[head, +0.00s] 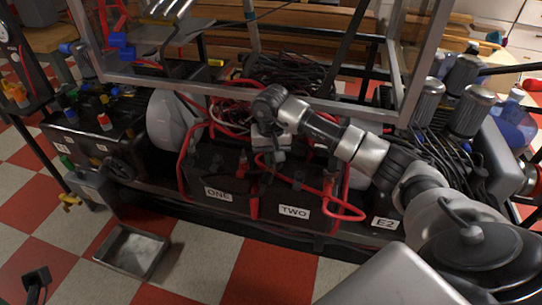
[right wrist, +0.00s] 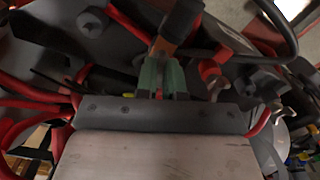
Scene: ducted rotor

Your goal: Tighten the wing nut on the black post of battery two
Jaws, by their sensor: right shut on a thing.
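Battery two (head: 276,200) is a black box with a white TWO label, beside battery one (head: 205,172) in the middle of the head view. My right gripper (head: 270,157) points down over the battery tops, near where the two meet. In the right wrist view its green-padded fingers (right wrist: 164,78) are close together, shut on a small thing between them. I take this to be the wing nut on the post; the fingers hide it. A dark cable end with an orange-brown band (right wrist: 166,46) lies right at the fingertips. My left gripper is not recognisable in the head view.
Red cables (head: 340,208) loop around the batteries. A red terminal (right wrist: 209,70) stands just right of the fingers. A metal frame (head: 250,92) crosses above and behind. A metal tray (head: 131,251) lies on the checkered floor at left.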

